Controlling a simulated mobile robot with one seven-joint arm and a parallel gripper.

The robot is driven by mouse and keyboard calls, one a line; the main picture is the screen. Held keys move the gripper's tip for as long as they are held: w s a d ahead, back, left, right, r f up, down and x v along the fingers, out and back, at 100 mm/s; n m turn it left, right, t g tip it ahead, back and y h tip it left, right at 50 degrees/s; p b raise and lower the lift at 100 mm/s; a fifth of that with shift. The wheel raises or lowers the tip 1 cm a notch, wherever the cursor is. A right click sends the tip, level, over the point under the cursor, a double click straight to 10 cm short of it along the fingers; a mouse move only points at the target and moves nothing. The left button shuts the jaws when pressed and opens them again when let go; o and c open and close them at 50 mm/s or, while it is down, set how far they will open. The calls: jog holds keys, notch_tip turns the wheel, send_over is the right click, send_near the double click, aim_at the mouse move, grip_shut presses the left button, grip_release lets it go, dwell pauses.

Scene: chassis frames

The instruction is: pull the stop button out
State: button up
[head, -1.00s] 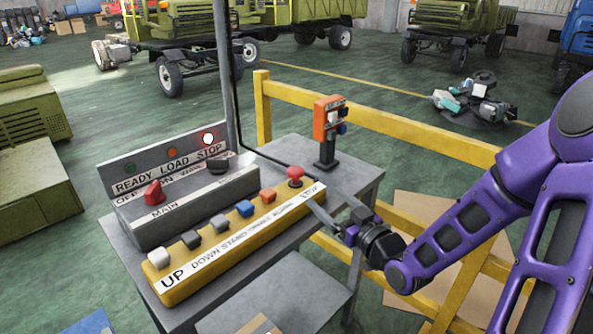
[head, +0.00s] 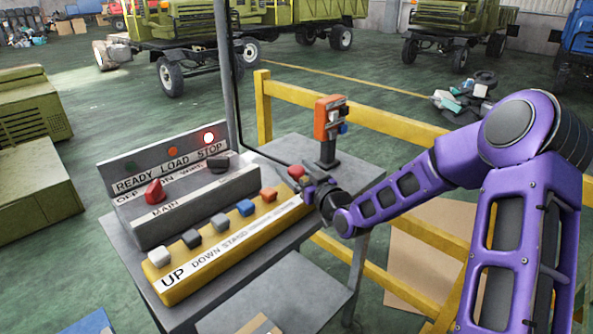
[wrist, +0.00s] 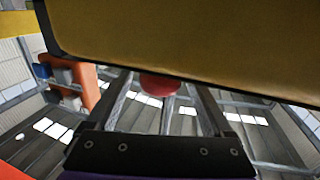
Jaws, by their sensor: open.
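The red stop button (head: 296,171) is at the right end of the yellow button box (head: 185,268). My gripper (head: 304,184) is at that end of the box, coming in from the right, and partly hides the button and the STOP label. In the wrist view the red button (wrist: 160,84) shows between my two open fingers (wrist: 161,96), partly covered by the yellow box's edge (wrist: 190,45). I cannot tell whether the fingers touch it.
A grey switch box (head: 190,203) with a red knob (head: 154,191) stands behind. An orange pendant box (head: 330,118) on a short post is close behind my gripper. A yellow railing (head: 385,127) runs beside the table (head: 352,180). A pole (head: 224,75) rises behind the panel.

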grip_shut()
dwell(0.3)
jog(key=shift+r, duration=0.85)
grip_release()
jog(key=shift+s, duration=0.1)
